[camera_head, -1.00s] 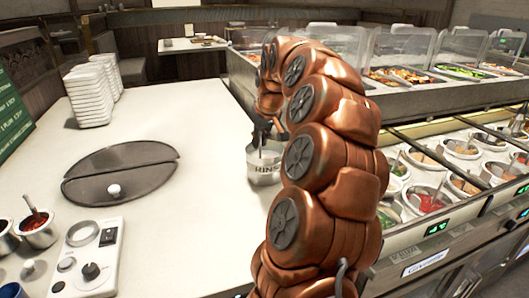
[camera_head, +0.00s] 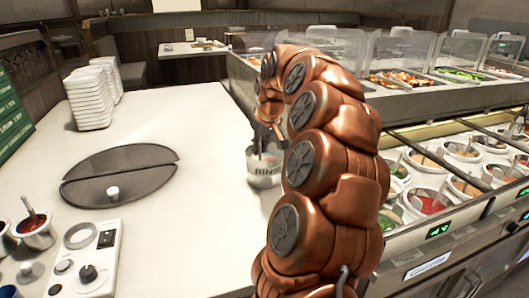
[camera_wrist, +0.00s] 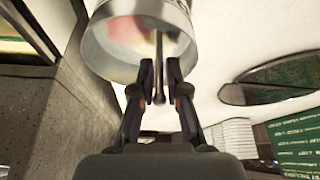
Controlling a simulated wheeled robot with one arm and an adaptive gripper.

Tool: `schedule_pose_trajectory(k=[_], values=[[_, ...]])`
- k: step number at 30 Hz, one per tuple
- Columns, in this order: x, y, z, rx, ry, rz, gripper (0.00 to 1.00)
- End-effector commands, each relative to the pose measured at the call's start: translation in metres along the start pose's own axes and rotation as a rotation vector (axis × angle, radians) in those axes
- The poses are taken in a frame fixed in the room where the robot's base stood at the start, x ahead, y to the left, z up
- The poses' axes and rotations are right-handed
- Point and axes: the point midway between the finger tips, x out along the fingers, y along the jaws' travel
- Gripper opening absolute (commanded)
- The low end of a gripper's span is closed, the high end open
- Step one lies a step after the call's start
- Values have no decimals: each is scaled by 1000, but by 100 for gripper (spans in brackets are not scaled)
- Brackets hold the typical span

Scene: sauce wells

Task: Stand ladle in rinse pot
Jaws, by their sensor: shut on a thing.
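The rinse pot (camera_head: 264,179), a metal pot lettered "RINS", stands on the pale counter beside my arm in the head view, partly covered by it. In the wrist view the rinse pot (camera_wrist: 110,62) fills the top, and its open mouth shows. My gripper (camera_wrist: 160,82) is shut on the thin ladle handle (camera_wrist: 158,48), which runs between the fingertips toward the inside of the pot. The ladle's bowl end cannot be made out, nor whether it touches the pot's bottom.
A dark round two-part lid (camera_head: 120,176) lies on the counter. A control box (camera_head: 88,262), a small pot of red sauce (camera_head: 36,232) and stacked white dishes (camera_head: 92,95) are at left. Sauce wells (camera_head: 430,200) line the right. The counter between lid and pot is clear.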

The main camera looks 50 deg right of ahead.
Motion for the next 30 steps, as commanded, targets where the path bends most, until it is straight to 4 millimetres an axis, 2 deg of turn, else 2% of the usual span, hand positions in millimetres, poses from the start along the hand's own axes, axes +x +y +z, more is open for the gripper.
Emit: schedule_pose_trajectory(k=[6,7,15,21,30], values=[[1,0,1,0,-2,-1,0],[1,0,1,0,-2,-1,15],[1,0,1,0,-2,0,43],[1,0,0,0,-1,0,43],[1,0,0,0,-2,-1,74]])
